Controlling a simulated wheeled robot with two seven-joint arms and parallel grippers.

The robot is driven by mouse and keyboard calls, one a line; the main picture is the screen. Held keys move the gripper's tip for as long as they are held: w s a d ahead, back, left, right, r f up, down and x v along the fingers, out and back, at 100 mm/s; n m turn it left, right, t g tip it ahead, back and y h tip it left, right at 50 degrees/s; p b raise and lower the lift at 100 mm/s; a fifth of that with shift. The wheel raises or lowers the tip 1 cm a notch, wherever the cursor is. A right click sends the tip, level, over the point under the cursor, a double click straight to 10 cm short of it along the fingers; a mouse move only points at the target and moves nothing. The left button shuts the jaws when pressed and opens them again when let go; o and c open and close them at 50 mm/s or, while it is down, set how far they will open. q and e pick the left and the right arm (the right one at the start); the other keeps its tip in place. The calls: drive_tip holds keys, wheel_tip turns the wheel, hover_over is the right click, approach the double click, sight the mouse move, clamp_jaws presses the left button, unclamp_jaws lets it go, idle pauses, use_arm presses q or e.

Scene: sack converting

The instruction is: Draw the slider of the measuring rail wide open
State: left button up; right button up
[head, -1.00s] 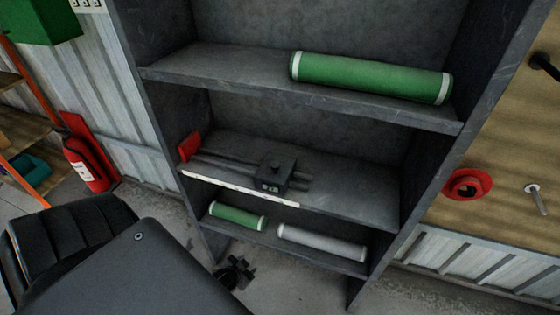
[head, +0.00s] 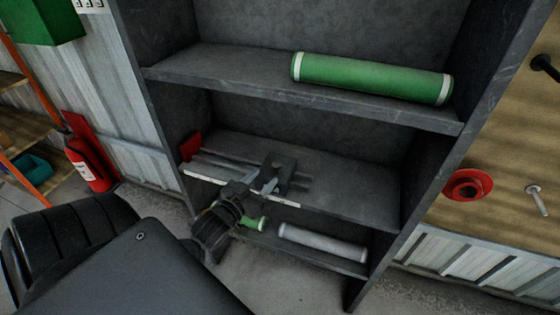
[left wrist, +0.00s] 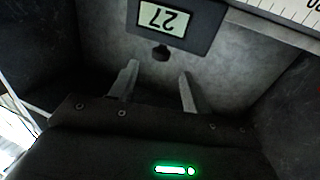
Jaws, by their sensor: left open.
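The measuring rail (head: 228,163) lies on the middle shelf, with a red end piece (head: 190,147) at its left end and a white scale strip (head: 200,179) along the front. Its slider (head: 284,166), a dark block, sits toward the right, well away from the red end. In the left wrist view the slider's display (left wrist: 161,18) reads 27 upside down, with a small dark knob (left wrist: 161,53) below it. My left gripper (head: 261,183) is in front of the slider and partly hides it. In the left wrist view its open fingers (left wrist: 158,69) point toward the knob, one to each side, apart from it.
A green roll (head: 370,78) lies on the shelf above. A smaller green roll (head: 257,223), partly hidden by my arm, and a grey roll (head: 322,242) lie on the shelf below. Shelf side walls bound the rail. Clear shelf (head: 350,192) lies right of the slider.

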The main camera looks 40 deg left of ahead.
sight(279, 163)
use_arm(q)
drive_tip(key=w, duration=0.6)
drive_tip(key=w+p, duration=0.1)
drive_tip(key=w, duration=0.2)
drive_tip(key=shift+w+a, duration=0.3)
drive_tip(key=shift+a, duration=0.1)
clamp_jaws()
